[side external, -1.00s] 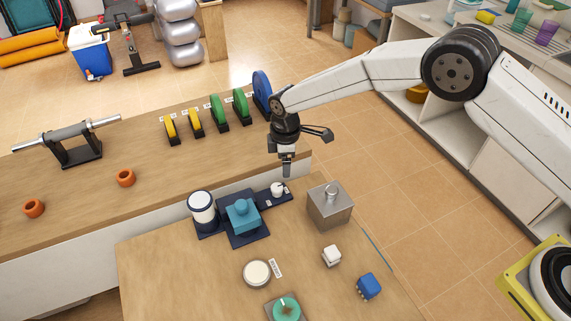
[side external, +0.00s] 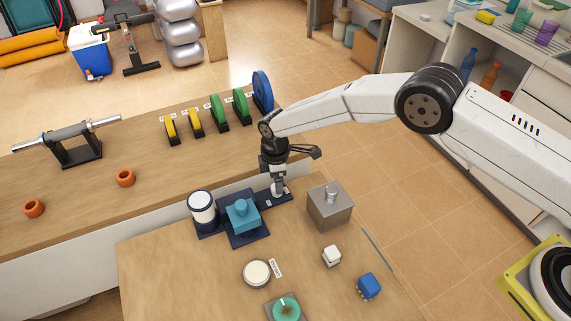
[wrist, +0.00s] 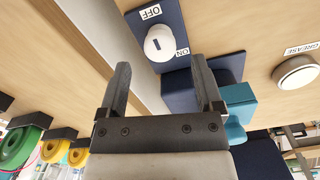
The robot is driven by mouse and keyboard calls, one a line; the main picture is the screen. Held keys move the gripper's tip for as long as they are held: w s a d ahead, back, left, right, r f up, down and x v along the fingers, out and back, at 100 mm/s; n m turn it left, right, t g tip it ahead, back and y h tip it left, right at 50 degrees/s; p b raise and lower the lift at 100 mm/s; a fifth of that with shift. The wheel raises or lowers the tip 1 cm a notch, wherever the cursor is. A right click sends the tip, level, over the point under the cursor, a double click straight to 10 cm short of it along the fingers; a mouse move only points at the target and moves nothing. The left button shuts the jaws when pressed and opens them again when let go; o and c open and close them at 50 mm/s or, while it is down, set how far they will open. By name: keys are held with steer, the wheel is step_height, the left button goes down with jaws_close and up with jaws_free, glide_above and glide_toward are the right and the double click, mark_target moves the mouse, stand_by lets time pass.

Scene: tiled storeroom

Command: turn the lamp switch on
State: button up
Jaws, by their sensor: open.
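The lamp switch is a round white knob (wrist: 160,42) on a dark blue plate with OFF and ON labels. A short dark mark shows on the knob; I cannot tell for sure which label it points at. In the side external view the knob (side external: 277,189) is partly covered by my gripper (side external: 277,180), which is right over it. In the wrist view my gripper (wrist: 161,66) has its two fingers apart with nothing between them; the knob lies just beyond the fingertips. Contact with the knob cannot be told.
A white cylinder (side external: 202,208), perhaps the lamp, and a teal block (side external: 242,213) stand left of the switch. A metal box (side external: 330,208) stands close on the right.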

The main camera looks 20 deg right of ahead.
steer(key=shift+f, duration=2.1)
jaws_close()
